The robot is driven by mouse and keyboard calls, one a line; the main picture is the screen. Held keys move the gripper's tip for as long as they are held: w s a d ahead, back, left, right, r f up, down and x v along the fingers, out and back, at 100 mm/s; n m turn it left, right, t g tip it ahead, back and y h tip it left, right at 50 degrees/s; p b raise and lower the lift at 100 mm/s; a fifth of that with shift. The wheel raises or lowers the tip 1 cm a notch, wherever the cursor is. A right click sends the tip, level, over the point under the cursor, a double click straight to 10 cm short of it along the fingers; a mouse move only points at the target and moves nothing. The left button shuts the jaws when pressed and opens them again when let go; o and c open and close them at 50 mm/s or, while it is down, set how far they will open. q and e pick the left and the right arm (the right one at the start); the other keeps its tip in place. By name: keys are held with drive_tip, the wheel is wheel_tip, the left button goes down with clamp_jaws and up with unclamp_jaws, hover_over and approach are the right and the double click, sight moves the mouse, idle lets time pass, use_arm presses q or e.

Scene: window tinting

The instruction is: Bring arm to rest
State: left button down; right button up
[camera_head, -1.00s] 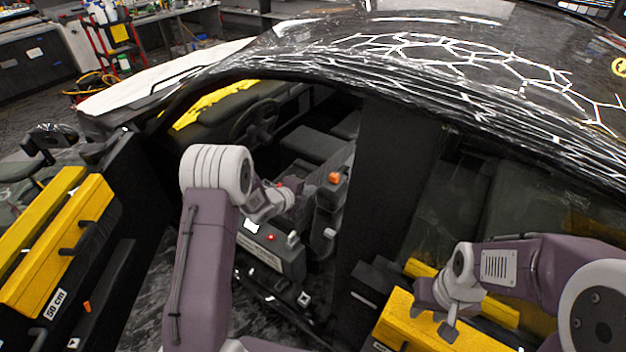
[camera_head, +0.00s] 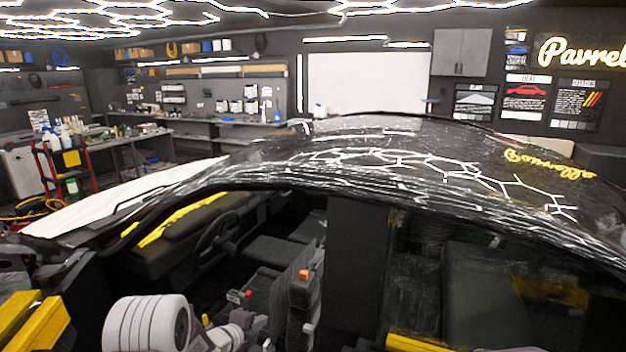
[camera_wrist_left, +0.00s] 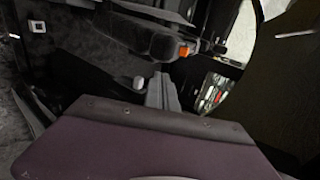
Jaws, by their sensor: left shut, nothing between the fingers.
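My left arm comes in at the bottom of the head view, its pale ribbed joint low in front of the car's open door. My left gripper (camera_head: 256,326) is small and partly cut by the lower edge, at the door opening beside the front seat. It is shut and empty. In the left wrist view my grey fingers (camera_wrist_left: 162,92) show close together beyond my purple link, with dark car interior past them. My right arm and gripper are not in the head view.
The dark car roof (camera_head: 400,150) with white crack-like lines spans the middle. An orange buckle (camera_head: 304,274) is by the seat, and the steering wheel (camera_head: 215,238) is further in. Workbenches (camera_head: 220,125) stand behind.

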use_arm(q)
wheel_tip(320, 180, up, 10)
drive_tip(key=d+t, duration=0.2)
drive_tip(key=d, duration=0.1)
drive_tip(key=s+a+r+n+g+y, duration=0.1)
drive_tip(key=s+a+r+n+y, duration=0.1)
drive_tip(key=s+r+n, duration=0.15)
drive_tip(key=s+a+f+n+g, duration=0.1)
drive_tip(key=s+f+n+g, duration=0.2)
drive_tip(key=s+n, duration=0.3)
drive_tip(key=s+a+f+n+g+y, duration=0.1)
drive_tip(key=s+f+n+g, duration=0.3)
drive_tip(key=s, duration=0.9)
drive_tip(key=s+a+f+n+g+y, duration=0.1)
drive_tip(key=s+f+n+g, duration=0.2)
drive_tip(key=s+n, duration=0.6)
wheel_tip(320, 180, down, 2)
drive_tip(key=shift+s+a+g, duration=0.15)
drive_tip(key=shift+a+g, duration=0.05)
drive_tip(key=shift+g, duration=0.2)
